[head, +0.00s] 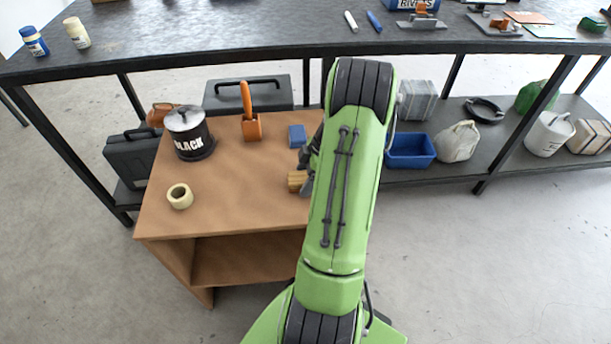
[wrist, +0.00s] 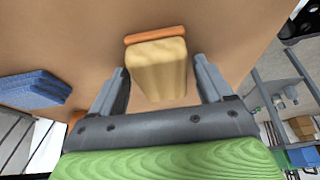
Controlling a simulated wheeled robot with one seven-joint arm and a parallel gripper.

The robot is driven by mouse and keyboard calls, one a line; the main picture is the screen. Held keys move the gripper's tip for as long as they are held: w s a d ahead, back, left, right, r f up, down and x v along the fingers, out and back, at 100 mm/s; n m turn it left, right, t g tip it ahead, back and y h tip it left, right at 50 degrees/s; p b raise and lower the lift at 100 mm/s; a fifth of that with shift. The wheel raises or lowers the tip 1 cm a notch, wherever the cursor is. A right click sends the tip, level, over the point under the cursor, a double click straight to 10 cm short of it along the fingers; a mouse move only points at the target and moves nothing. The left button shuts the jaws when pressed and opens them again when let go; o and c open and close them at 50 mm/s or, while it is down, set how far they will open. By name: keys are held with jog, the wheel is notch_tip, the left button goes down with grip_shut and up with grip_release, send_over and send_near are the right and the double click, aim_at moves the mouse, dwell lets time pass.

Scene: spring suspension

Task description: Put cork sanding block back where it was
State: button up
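A tan block (wrist: 158,70), which I take as the cork sanding block, lies on the brown wooden cabinet top. An orange strip (wrist: 155,35) runs along its far edge in the wrist view. My gripper (wrist: 160,66) is open, with one finger on each side of the block and a small gap visible on both sides. In the head view the block (head: 296,181) shows at the left edge of my green arm, which hides part of it and most of my gripper. The frames do not mark the block's earlier place.
The cabinet top (head: 232,215) also holds a blue block (head: 297,136), a black paint can (head: 190,135), an orange holder (head: 252,128) and a tape roll (head: 180,196). A dark workbench (head: 250,50) stands behind. Its lower shelf holds a blue bin (head: 411,152). The cabinet's front middle is clear.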

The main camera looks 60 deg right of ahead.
jog(key=shift+s+a, duration=0.1)
jog(key=shift+a, duration=0.05)
jog(key=shift+r+p, duration=0.3)
jog(key=shift+r, duration=0.05)
jog(key=p+v, duration=0.4)
jog(key=v, duration=0.8)
notch_tip(320, 180, up, 5)
send_over(297, 181)
jog(key=w+a+r+m+h, duration=0.25)
jog(key=a+r, duration=0.35)
jog(key=a, duration=0.6)
jog(key=s+a+r+m+t, duration=0.1)
jog(key=s+a+r+m, duration=0.1)
jog(key=s+a, duration=0.4)
jog(key=s+a+r+m+t, duration=0.1)
jog(key=s+a+m, duration=0.2)
jog(key=s+a, duration=0.3)
jog(key=a, duration=0.4)
jog(key=shift+a+r+m, duration=0.25)
jog(key=shift+r+m, duration=0.1)
jog(key=shift+r, duration=0.05)
